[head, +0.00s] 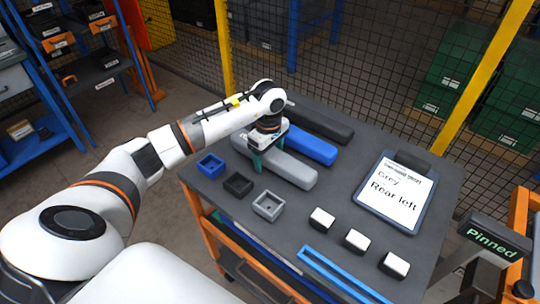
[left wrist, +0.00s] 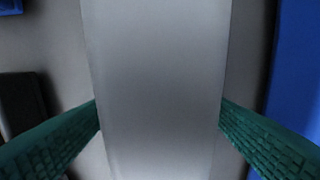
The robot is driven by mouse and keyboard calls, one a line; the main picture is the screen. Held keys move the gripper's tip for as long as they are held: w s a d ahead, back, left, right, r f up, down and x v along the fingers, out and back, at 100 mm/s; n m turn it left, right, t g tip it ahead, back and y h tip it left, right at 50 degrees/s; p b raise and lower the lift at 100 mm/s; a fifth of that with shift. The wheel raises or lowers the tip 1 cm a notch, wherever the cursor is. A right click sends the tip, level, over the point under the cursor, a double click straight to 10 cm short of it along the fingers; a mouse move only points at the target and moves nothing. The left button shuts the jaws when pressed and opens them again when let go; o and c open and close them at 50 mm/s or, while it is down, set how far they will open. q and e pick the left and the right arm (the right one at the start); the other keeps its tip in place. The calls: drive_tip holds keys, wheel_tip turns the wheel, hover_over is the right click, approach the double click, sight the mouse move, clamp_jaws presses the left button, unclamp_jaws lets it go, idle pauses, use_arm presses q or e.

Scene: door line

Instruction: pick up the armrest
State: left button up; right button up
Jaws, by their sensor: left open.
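A long grey armrest (head: 290,172) lies on the dark cart top, with a blue armrest (head: 313,147) and a black armrest (head: 322,124) behind it. My left gripper (head: 268,152) is over the left part of the grey armrest. In the left wrist view, the grey armrest (left wrist: 155,60) runs between the green fingers of my left gripper (left wrist: 160,115), one finger on each side. The jaws are open; I cannot tell whether the fingers touch it. The blue armrest (left wrist: 298,80) shows at the right there. A clipboard (head: 399,190) reads "Grey" and "Rear left". My right gripper is out of view.
On the cart top (head: 300,205) stand small blue (head: 210,165), black (head: 238,184) and grey (head: 268,206) open boxes, and several white-topped blocks (head: 356,240). A display reading "Pinned" (head: 493,240) is at the right. A mesh fence (head: 350,70) stands behind the cart.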

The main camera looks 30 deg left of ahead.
use_arm(q)
drive_tip(key=shift+f+b, duration=0.2)
drive_tip(key=shift+b, duration=0.15)
idle(0.3)
drive_tip(key=c, duration=1.2)
drive_tip(key=shift+r, duration=0.15)
drive_tip(key=shift+c, duration=0.2)
wheel_tip(320, 180, up, 10)
drive_tip(key=shift+r+b, duration=0.15)
drive_tip(key=shift+b, duration=0.55)
